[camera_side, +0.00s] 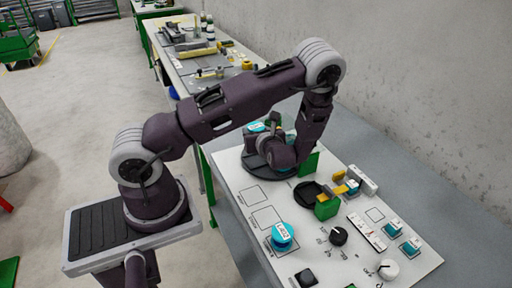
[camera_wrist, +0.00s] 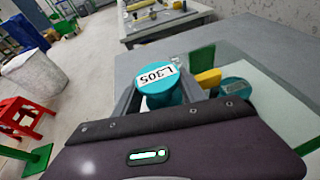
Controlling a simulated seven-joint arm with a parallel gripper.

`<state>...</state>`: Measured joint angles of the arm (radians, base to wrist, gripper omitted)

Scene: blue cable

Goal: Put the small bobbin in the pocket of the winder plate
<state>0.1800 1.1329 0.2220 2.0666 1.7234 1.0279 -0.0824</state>
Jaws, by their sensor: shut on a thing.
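A teal bobbin with a white label (camera_wrist: 158,85) sits between the grey fingers of my gripper (camera_wrist: 160,98) in the wrist view. The fingers are shut on it. In the side view the held bobbin (camera_side: 256,127) shows only partly behind my gripper (camera_side: 264,138), over the far end of the white board. A second teal bobbin with a white label (camera_side: 282,235) stands on the front part of the board. A dark round holder (camera_side: 309,192) lies on the board beside a green block; I cannot tell whether it is the winder plate. My arm hides part of the board.
The white board (camera_side: 245,205) carries a black knob (camera_side: 338,236), a white knob (camera_side: 388,269) and several small teal parts at the right. Green and yellow blocks (camera_side: 327,207) stand near the dark holder. A grey wall rises behind. A cluttered bench (camera_side: 200,60) stands farther back.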

